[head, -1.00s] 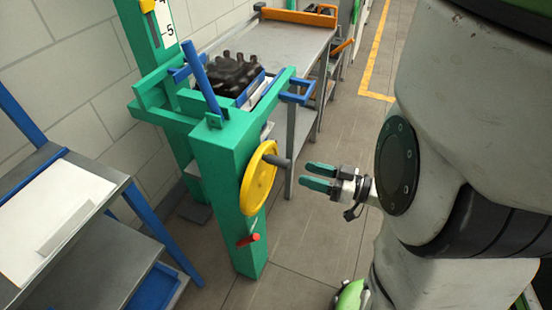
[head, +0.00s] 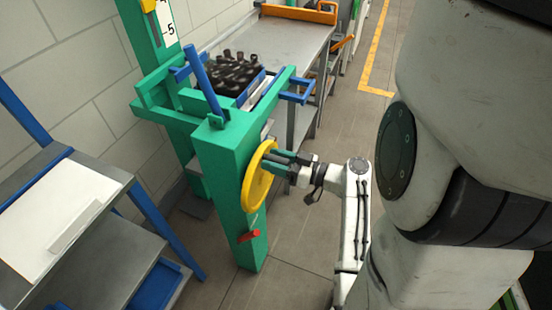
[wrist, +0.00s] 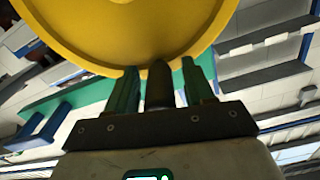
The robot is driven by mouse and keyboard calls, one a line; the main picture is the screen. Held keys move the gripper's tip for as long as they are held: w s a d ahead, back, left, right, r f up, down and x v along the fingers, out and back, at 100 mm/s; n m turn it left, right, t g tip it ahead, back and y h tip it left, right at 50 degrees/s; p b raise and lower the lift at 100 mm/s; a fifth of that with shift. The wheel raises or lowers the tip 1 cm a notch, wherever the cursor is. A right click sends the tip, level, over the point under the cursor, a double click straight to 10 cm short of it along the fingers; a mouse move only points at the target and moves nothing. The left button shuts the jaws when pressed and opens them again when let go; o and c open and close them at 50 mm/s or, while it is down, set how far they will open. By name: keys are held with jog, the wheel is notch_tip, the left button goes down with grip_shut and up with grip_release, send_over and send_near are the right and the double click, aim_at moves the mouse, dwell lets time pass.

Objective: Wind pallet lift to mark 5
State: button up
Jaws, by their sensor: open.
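The green lift post (head: 225,165) carries a yellow handwheel (head: 258,180) on its right side. The wheel's dark crank handle (wrist: 160,88) stands between my gripper's two green fingers in the wrist view. My gripper (head: 275,160) is open, with its fingertips close to the wheel face; whether either finger touches the handle I cannot tell. The white scale (head: 167,22) at the top left shows a 5, and the yellow pointer (head: 148,5) sits above it, partly cut off by the picture edge. Dark bottles (head: 232,72) stand on the lift.
A red-handled lever (head: 248,236) sticks out of the post below the wheel. A grey shelf rack (head: 75,245) stands at the left, a metal table (head: 285,40) behind the lift. Bare floor (head: 300,235) lies below my gripper.

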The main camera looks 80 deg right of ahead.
grip_shut()
dwell(0.5)
